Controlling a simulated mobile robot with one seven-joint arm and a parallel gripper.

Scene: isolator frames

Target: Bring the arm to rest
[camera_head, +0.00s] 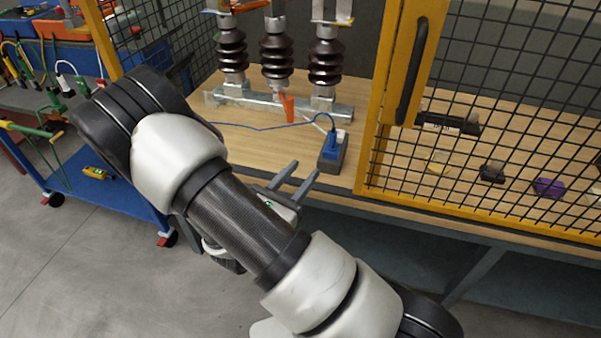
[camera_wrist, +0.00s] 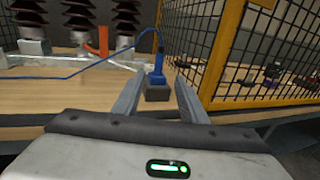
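My gripper (camera_head: 304,171) is at the front edge of the wooden bench, with its two fingers apart and nothing held between them. My arm crosses the middle of the head view. In the wrist view my gripper (camera_wrist: 160,88) shows both fingers spread. A blue plug (camera_head: 331,144) stands in a dark grey block (camera_head: 331,162) on the bench, just beyond the fingertips. In the wrist view the blue plug (camera_wrist: 157,80) appears between the fingers, but in the head view it stands apart from them.
Several brown ribbed insulators (camera_head: 277,50) stand on a metal rail (camera_head: 262,99) at the back, with an orange clip (camera_head: 287,108). A yellow-framed mesh door (camera_head: 395,100) is at right. A blue cable (camera_head: 255,128) crosses the bench. A blue cart (camera_head: 130,205) stands left.

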